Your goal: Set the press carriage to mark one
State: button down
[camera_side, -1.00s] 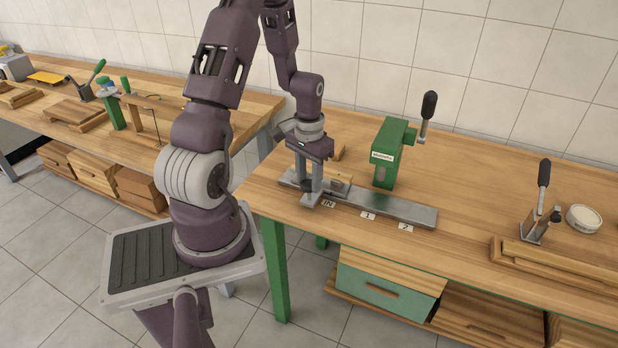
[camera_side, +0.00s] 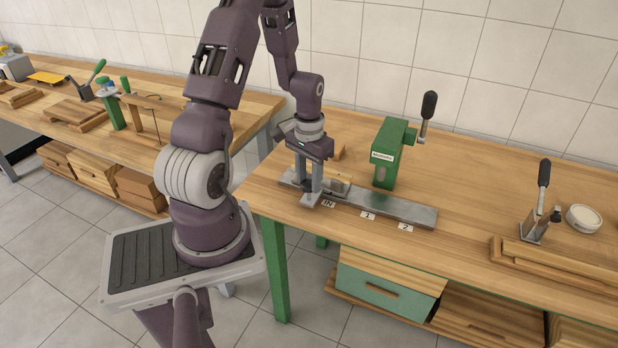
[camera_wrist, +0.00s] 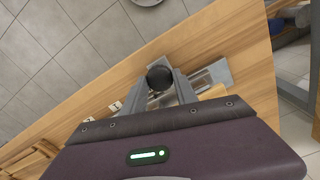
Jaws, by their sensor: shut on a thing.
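The label for mark one (camera_side: 368,216) and the label for mark two (camera_side: 406,227) lie farther right along the rail's front. My gripper (camera_side: 312,198) is down at the carriage, its fingers partly covering it. In the wrist view, a black round knob (camera_wrist: 160,77) sits between my fingers, and the gripper is shut on it.
A green press (camera_side: 388,155) with a black-handled lever (camera_side: 428,105) stands behind the rail. To the right are a toggle clamp (camera_side: 538,205), a wooden frame (camera_side: 560,262) and a round white tin (camera_side: 584,218). The rail right of the carriage looks clear.

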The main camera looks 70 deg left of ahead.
jog(key=w+d, duration=0.7)
jog(key=w, duration=0.1)
jog(key=shift+d, duration=0.4)
jog(key=c, duration=0.9)
grip_release()
jog(key=shift+s, duration=0.1)
jog(key=shift+c, duration=0.2)
notch_tip(320, 180, up, 7)
